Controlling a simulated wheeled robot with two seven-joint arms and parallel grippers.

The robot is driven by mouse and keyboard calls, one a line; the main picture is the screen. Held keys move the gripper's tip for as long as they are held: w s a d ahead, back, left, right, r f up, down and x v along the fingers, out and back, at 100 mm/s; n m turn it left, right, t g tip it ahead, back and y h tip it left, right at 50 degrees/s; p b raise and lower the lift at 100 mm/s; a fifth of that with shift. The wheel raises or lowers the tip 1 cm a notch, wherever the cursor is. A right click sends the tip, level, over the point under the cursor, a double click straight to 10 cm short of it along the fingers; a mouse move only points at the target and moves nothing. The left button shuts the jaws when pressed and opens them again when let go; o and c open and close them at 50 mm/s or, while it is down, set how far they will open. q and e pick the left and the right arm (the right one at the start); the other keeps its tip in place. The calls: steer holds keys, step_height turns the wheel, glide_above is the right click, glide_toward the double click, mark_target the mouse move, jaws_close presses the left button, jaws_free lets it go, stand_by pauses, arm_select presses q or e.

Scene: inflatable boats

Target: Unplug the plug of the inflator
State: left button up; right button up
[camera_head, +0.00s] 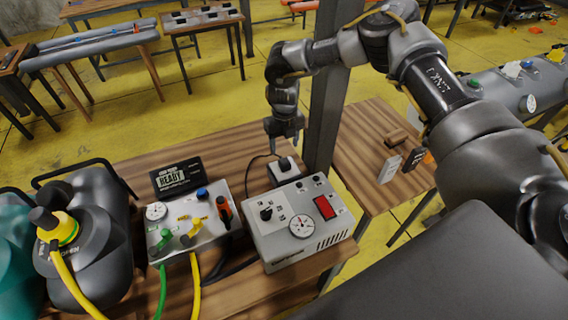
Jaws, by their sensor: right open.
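The inflator looks to be the grey box (300,232) with a round gauge, a black knob and a red panel, standing on the wooden table. Behind it sits a small white socket block (285,176) with a black plug (284,164) on its top. A dark cable curves from the plug area to the left. My right gripper (284,150) points down just above and behind the plug, with its jaws open. A gap to the plug is hard to judge. My left gripper is out of view.
A second control box (190,222) with yellow and green hoses stands left of the inflator, with a black sign (177,177) behind it. A dark canister (85,240) is at the left. A dark post (327,100) rises close beside my right gripper.

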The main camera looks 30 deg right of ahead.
mark_target(284, 161)
steer(key=shift+f, duration=0.3)
steer(key=shift+f+b, duration=0.3)
steer(key=shift+b, duration=0.2)
steer(key=shift+f+b, duration=0.3)
steer(key=shift+f, duration=0.1)
step_height(284, 161, down, 7)
steer(key=b, duration=0.4)
steer(key=shift+d+b, duration=0.1)
steer(key=shift+b, duration=0.2)
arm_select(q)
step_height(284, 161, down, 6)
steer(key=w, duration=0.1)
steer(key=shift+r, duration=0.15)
arm_select(e)
jaws_close()
